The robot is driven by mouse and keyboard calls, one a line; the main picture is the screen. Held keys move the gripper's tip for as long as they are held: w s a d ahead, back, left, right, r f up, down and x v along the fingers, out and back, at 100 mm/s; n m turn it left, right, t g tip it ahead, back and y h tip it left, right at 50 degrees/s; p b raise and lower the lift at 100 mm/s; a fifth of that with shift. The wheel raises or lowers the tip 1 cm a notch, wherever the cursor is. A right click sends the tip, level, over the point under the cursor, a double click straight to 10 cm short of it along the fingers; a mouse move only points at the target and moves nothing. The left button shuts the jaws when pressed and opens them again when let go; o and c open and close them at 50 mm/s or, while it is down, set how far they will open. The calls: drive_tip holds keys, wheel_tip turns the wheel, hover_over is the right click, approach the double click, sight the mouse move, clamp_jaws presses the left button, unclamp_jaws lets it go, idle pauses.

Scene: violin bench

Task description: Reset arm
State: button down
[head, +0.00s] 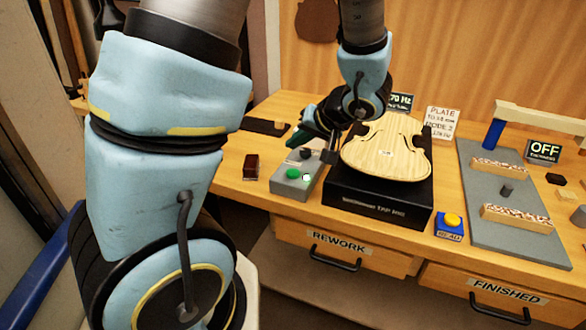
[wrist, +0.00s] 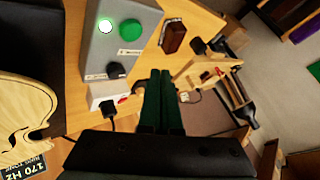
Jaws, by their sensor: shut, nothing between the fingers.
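My gripper (head: 301,136) is shut and empty, held above the back of the bench, left of the violin plate and behind the grey button box. In the wrist view its two dark green fingers (wrist: 162,88) lie together with nothing between them. The pale wooden violin plate (head: 385,152) rests on a black tap box (head: 378,207); part of it shows at the left of the wrist view (wrist: 22,110). The grey button box (head: 296,187) has a green button (head: 292,173) and a lit white lamp (head: 306,177). My gripper does not appear to touch any of these.
A dark red block (head: 251,167) lies left of the button box. A blue box with a yellow button (head: 450,227) is right of the tap box. A grey fixture board (head: 500,228) and a display reading OFF (head: 543,151) are at right. The rework (head: 338,244) and finished (head: 505,291) drawers look shut.

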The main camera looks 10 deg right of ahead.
drive_tip(key=s+a+g+h, duration=0.3)
drive_tip(key=a, duration=0.3)
drive_tip(key=s+a+g+h, duration=0.2)
drive_tip(key=s+a, duration=0.1)
drive_tip(key=a, duration=0.4)
drive_tip(key=shift+s+a+r+g+h, duration=0.25)
drive_tip(key=shift+g+h, duration=0.15)
